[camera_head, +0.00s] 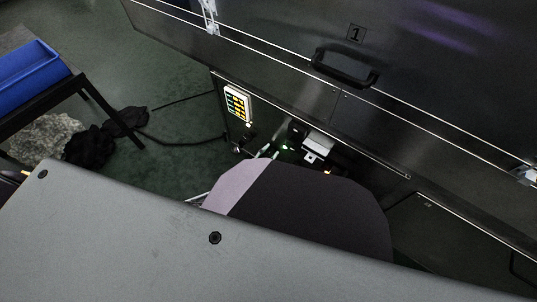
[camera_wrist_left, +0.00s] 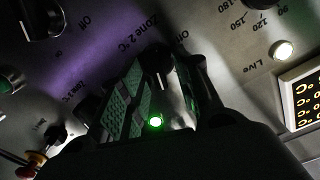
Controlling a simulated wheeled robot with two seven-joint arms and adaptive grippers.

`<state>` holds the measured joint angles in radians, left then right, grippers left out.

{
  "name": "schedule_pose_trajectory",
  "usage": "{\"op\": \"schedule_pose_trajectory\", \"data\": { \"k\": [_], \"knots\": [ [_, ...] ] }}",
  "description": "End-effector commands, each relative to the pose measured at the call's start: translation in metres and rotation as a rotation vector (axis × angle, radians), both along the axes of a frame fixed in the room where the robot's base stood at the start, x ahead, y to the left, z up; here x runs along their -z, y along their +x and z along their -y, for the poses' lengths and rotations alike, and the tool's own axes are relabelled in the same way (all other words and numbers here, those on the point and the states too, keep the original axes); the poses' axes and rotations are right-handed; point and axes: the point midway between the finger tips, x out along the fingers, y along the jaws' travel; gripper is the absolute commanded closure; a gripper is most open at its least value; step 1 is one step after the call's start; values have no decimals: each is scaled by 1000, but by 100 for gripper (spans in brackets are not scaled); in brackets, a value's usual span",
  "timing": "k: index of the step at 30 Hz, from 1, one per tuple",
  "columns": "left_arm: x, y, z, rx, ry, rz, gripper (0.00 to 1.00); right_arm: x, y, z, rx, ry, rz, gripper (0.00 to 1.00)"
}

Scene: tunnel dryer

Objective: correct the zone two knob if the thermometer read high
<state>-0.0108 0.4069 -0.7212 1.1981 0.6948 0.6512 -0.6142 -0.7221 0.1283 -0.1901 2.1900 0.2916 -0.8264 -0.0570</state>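In the left wrist view the zone two knob (camera_wrist_left: 157,62) is dark and sits by the "Zone 2 °C" lettering on the metal panel. My left gripper (camera_wrist_left: 168,75) is open there, with its fingers on either side of the knob and a gap between the pads. I cannot tell whether they touch it. A lit green lamp (camera_wrist_left: 155,122) shows between the fingers. A display with yellow characters (camera_wrist_left: 306,101) is at the right edge; it also shows in the head view (camera_head: 237,103). Its characters are unreadable, and I cannot tell if it is the thermometer. My right gripper is in neither view.
Other controls crowd the panel: a dark knob (camera_wrist_left: 42,18), a lit white lamp (camera_wrist_left: 283,50) marked "Live" and a red and yellow button (camera_wrist_left: 34,164). In the head view the dryer door handle (camera_head: 344,69) juts out above. A blue bin (camera_head: 28,72) stands at left.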

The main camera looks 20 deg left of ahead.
Motion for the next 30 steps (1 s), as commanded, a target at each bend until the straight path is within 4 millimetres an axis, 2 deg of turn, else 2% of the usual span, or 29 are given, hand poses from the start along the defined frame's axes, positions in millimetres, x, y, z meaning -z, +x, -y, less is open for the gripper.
{"op": "schedule_pose_trajectory", "data": {
  "k": [4,11,22,30],
  "knots": [
    [0,0,0,0,0,0,67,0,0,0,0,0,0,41],
    [0,0,0,0,0,0,95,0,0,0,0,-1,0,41],
    [0,0,0,0,-34,-12,95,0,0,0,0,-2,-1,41],
    [-1,0,-1,0,-136,-49,95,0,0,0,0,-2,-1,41]
  ]
}}
